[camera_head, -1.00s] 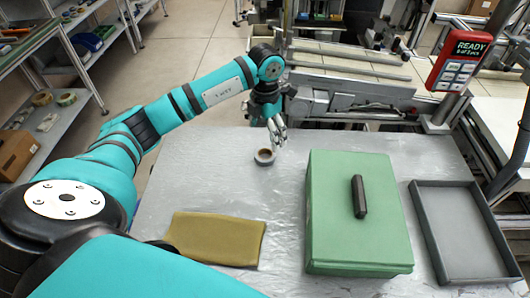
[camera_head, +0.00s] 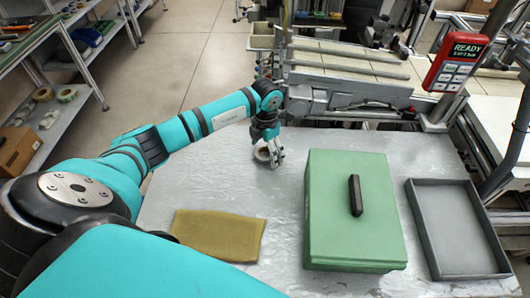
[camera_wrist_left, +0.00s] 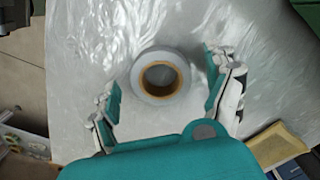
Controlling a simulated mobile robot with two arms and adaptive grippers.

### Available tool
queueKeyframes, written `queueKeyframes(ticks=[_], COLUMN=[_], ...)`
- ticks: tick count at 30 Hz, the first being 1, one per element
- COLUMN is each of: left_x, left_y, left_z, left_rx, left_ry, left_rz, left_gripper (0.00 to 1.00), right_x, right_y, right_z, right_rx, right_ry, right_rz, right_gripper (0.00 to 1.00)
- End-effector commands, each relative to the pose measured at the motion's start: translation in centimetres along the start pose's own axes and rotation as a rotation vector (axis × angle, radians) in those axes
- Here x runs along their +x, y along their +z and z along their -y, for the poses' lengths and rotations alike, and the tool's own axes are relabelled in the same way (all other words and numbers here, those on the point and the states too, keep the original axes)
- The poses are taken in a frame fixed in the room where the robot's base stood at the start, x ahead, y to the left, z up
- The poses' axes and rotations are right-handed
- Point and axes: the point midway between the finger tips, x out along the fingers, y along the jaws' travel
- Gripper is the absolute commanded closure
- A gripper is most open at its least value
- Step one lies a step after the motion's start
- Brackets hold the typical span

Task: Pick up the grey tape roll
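The grey tape roll (camera_head: 263,153) lies flat on the grey table (camera_head: 200,185), near its far edge. In the left wrist view the roll (camera_wrist_left: 142,80) shows a grey outer ring and a brown core. My left gripper (camera_head: 268,158) is low over the roll, with its fingers around it. In the left wrist view the left gripper (camera_wrist_left: 160,88) is open, one finger on each side of the roll, with gaps between pads and roll. My right gripper is not in view.
A green box (camera_head: 340,225) with a black handle stands right of the roll. A grey tray (camera_head: 421,230) lies at the far right. A folded yellow-brown cloth (camera_head: 218,236) lies at the front left. The table between cloth and roll is clear.

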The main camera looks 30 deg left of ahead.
Motion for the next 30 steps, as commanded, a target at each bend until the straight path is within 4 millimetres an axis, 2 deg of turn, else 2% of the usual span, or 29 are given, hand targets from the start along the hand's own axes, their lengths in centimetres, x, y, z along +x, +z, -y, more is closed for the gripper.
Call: queueKeyframes(ticks=[2,12,19,22,30], left_x=[0.0,-0.1,-0.2,-1.0,-6.1], left_y=[0.0,0.0,0.0,0.1,0.2], left_z=[0.0,0.0,-0.1,-0.1,-0.1], left_rx=[0.000,0.000,0.000,0.000,0.000], left_ry=[0.000,0.000,0.000,0.001,0.003], left_rz=[0.000,0.000,0.001,0.004,0.007], left_gripper=[0.26,0.70,0.70,0.70,0.70], right_x=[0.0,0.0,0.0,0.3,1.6], right_y=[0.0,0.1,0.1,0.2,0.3], right_z=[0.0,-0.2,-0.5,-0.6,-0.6], right_rx=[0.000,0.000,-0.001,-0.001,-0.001], right_ry=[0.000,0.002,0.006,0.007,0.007], right_rz=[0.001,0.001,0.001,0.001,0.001], right_gripper=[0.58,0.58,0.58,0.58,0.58])
